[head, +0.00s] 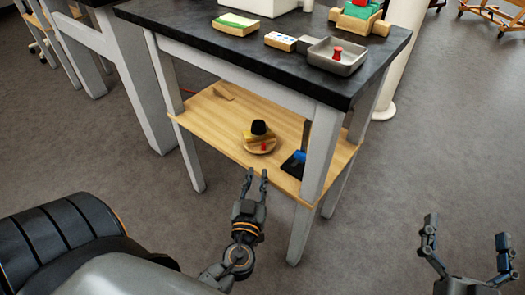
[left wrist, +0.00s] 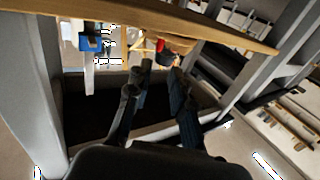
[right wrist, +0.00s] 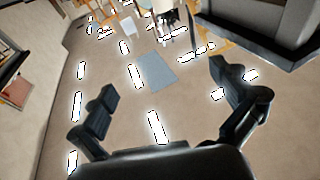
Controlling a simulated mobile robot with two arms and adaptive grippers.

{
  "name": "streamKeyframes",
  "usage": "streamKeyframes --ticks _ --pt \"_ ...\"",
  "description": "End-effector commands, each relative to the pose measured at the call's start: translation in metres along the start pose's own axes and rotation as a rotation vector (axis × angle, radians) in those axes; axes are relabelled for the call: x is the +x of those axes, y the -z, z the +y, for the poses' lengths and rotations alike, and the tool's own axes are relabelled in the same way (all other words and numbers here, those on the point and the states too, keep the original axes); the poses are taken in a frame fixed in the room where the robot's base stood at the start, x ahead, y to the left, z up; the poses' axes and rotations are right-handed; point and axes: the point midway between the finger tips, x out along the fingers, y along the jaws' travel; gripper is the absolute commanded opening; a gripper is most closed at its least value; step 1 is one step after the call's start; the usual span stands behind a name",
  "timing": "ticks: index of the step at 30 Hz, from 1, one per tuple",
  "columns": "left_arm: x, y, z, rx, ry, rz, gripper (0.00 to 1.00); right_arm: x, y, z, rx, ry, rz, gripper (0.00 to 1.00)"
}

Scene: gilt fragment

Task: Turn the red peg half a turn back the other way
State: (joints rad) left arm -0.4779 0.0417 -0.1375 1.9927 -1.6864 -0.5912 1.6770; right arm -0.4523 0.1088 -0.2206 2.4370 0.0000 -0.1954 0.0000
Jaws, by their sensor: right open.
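A small red peg (head: 264,147) stands at the near side of a round wooden plate (head: 262,150) on the table's lower shelf, with a black knob (head: 259,127) behind it. A second red piece (head: 337,53) stands in a grey tray (head: 350,67) on the tabletop. My left gripper (head: 257,172) is just short of the shelf's front edge, its fingers partly apart and empty. In the left wrist view a red piece (left wrist: 161,46) shows just beyond the fingertips (left wrist: 161,70), not touching them. My right gripper (head: 466,236) is open and empty over the floor at the right.
The wooden shelf (head: 215,125) sits between grey table legs (head: 320,150). A blue and black object (head: 297,160) stands at the shelf's right. The dark tabletop (head: 200,40) overhangs the shelf.

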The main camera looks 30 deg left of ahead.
Motion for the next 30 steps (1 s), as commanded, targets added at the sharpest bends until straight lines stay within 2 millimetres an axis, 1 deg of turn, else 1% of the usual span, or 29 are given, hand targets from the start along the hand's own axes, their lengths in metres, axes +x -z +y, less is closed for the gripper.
streamKeyframes --ticks 1,6,9,13,18,26,27,29,30 --pt "0.013 0.004 0.000 -0.002 0.001 0.003 0.22 -0.001 -0.007 0.001 -0.002 -0.003 -0.052 1.00" --pt "0.050 0.003 0.000 0.000 0.001 0.001 0.22 -0.008 -0.036 0.006 -0.005 -0.012 -0.220 1.00" --pt "0.068 0.002 0.001 -0.001 0.000 0.000 0.22 -0.013 -0.050 0.008 -0.007 -0.017 -0.298 1.00" --pt "0.085 0.001 0.000 0.001 -0.001 -0.001 0.22 -0.019 -0.062 0.009 -0.008 -0.021 -0.367 1.00" --pt "0.096 0.000 0.000 0.000 -0.001 -0.002 0.22 -0.023 -0.070 0.011 -0.008 -0.024 -0.409 1.00" --pt "0.097 -0.001 0.000 0.000 -0.001 -0.002 0.22 -0.024 -0.071 0.011 -0.008 -0.024 -0.415 1.00" --pt "0.097 -0.001 0.000 0.000 -0.001 -0.002 0.20 -0.024 -0.071 0.011 -0.008 -0.024 -0.415 1.00" --pt "0.097 -0.001 0.000 0.000 -0.001 -0.002 0.08 -0.024 -0.071 0.011 -0.008 -0.024 -0.414 1.00" --pt "0.097 -0.001 0.000 0.000 -0.001 -0.002 0.00 -0.024 -0.071 0.011 -0.008 -0.024 -0.414 1.00"
